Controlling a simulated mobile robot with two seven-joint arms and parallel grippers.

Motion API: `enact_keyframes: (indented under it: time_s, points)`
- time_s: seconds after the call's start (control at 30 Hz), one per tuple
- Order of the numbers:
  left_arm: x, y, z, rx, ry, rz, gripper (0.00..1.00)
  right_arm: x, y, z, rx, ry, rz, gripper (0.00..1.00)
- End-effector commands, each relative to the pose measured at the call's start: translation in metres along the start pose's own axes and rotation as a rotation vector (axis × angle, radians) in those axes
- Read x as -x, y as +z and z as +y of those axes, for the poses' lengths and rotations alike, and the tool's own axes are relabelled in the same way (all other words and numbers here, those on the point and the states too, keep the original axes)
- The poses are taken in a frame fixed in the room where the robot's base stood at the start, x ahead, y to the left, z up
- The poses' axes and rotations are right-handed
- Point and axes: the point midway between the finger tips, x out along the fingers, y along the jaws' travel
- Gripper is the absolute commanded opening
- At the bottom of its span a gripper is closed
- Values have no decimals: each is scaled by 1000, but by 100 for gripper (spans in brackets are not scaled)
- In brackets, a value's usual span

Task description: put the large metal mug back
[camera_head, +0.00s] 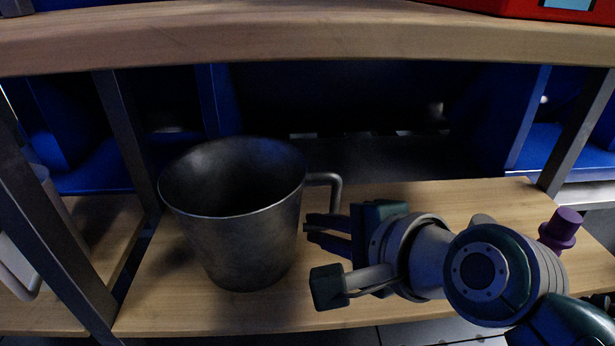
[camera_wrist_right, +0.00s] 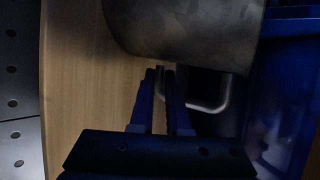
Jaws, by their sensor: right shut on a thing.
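The large metal mug (camera_head: 235,225) is upright over the lower wooden shelf (camera_head: 470,205), left of the middle in the head view. Its mouth faces up and its handle (camera_head: 328,183) points right. I cannot tell whether its base touches the board. My right gripper (camera_head: 312,230) comes in from the right and is shut on the mug's handle. In the right wrist view the fingers (camera_wrist_right: 167,90) close on one leg of the handle (camera_wrist_right: 215,103), beside the mug's grey wall (camera_wrist_right: 190,30). My left gripper is not in view.
An upper wooden shelf (camera_head: 300,30) runs above the mug. Metal posts (camera_head: 125,140) stand left and right (camera_head: 580,135). A purple object (camera_head: 560,230) stands at the right. Blue bins (camera_head: 65,140) are behind. Bare board lies right of the mug.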

Motion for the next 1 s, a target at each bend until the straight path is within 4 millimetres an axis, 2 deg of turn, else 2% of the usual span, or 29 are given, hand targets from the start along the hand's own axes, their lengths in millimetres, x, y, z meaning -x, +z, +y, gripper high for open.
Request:
enact_keyframes:
  time_s: [0.07,0.1,0.33,0.57,0.67,0.77,1.0]
  points:
    - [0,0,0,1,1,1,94,0,0,-3,-2,-7,-1,0]
    - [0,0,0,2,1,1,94,0,0,0,0,1,0,19]
    - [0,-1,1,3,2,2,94,0,0,0,0,0,0,44]
    - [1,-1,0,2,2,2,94,1,0,0,0,0,0,44]
    - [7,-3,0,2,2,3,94,8,0,-2,-1,0,1,44]
    - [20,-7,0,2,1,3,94,24,0,-4,0,2,2,44]
    - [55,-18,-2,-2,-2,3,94,79,1,-5,0,4,1,44]
